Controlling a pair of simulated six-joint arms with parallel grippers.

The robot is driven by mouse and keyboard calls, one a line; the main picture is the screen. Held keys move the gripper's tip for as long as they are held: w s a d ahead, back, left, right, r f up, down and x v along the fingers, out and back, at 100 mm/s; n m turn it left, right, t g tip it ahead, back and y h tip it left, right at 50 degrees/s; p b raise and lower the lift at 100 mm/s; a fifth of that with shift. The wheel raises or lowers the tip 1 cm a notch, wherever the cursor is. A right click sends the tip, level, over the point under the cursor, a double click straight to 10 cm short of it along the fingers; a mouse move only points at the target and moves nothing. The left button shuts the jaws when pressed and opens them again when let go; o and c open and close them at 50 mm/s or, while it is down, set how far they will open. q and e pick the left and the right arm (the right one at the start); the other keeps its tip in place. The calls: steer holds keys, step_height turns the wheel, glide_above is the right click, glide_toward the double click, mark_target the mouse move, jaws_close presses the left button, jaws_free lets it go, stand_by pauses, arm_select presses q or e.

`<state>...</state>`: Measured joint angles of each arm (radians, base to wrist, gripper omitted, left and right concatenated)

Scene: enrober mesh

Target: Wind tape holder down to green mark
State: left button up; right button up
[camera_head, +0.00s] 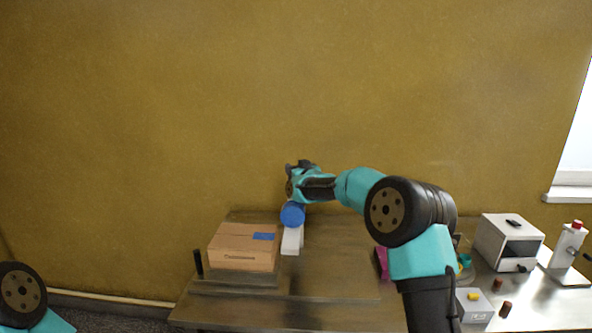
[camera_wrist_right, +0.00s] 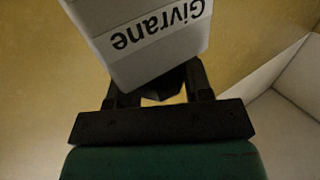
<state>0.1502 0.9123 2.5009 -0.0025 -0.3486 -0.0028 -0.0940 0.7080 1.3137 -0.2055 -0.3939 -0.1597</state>
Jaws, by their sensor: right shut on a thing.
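My right gripper (camera_wrist_right: 158,88) is shut on a pale grey-white box-shaped thing (camera_wrist_right: 128,62) with a label reading "Givrane", upside down in the right wrist view. In the head view my right arm reaches left across the table, and its hand end is too small to make out the fingers. A blue round piece (camera_head: 292,215) and a white block (camera_head: 291,241) show just below it. I cannot tell whether the white block is the held thing. I cannot pick out a tape holder or a green mark with certainty. My left gripper is out of view.
A cardboard box (camera_head: 242,249) with a blue patch stands left of the white block. At right, a metal table (camera_head: 545,316) holds a white cabinet (camera_head: 508,241), a white stand (camera_head: 567,247) with a red top and dark side knob, and a small grey box (camera_head: 473,306).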

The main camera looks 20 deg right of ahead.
steer(key=shift+r+m+h, duration=0.1)
steer(key=shift+m+h, duration=1.05)
steer(key=shift+h, duration=0.65)
steer(key=shift+m+h, duration=1.15)
steer(key=shift+h, duration=0.65)
steer(key=shift+m+g+h, duration=0.5)
steer(key=shift+m+h, duration=0.6)
steer(key=shift+h, duration=0.5)
steer(key=m+g+h, duration=0.1)
steer(key=m+h, duration=0.1)
steer(key=m+g+h, duration=0.2)
steer(key=h, duration=0.1)
steer(key=shift+g+h, duration=0.3)
steer(key=shift+m, duration=0.3)
steer(key=o, duration=0.9)
steer(key=shift+o, duration=0.2)
steer(key=v, duration=1.7)
steer(key=shift+a, duration=0.3)
